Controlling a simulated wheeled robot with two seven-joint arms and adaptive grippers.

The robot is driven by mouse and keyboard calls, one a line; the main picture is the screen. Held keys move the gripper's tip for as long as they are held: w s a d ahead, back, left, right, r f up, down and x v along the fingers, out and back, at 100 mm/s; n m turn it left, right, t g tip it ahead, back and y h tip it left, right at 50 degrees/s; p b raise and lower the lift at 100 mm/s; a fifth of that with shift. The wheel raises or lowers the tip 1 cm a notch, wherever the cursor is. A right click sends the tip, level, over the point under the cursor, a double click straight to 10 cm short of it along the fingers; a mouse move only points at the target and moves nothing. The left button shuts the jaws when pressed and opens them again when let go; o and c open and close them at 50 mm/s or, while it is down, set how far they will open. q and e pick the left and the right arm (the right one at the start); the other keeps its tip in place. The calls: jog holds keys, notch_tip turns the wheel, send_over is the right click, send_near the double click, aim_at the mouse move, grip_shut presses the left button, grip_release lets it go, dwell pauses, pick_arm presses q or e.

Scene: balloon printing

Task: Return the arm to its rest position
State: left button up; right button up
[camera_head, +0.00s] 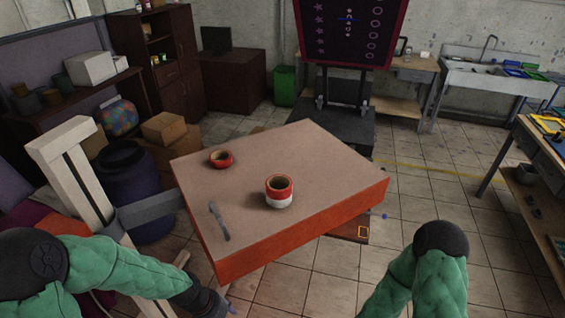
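My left arm, in a green padded sleeve, comes in from the left at the bottom of the head view. Its dark wrist end (205,299) is low, in front of the table's near left corner, and the frame's bottom edge cuts it off. I cannot make out the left fingers. My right arm (432,275) shows at the bottom right as a green sleeve with a black rounded joint. Its gripper is out of view. Both arms are apart from the objects on the table.
An orange-sided table (330,160) stands in front of me. On it are a red-and-white cup (279,192), a small red bowl (220,159) and a thin grey tool (219,221). A pale post (75,172) and dark barrel (130,190) stand left. Floor to the right is mostly clear.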

pick_arm(q)
jog(key=s+d+f+b, duration=0.2)
jog(key=f, duration=0.5)
jog(key=s+d+f+b, duration=0.1)
jog(key=s+f+b, duration=0.1)
jog(key=f, duration=0.6)
jog(key=s+d+f+m+b, duration=0.1)
jog(key=s+f, duration=0.3)
jog(key=f, duration=0.4)
jog(key=shift+d+f+b, duration=0.25)
jog(key=shift+d+b, duration=0.55)
jog(key=shift+d, duration=0.05)
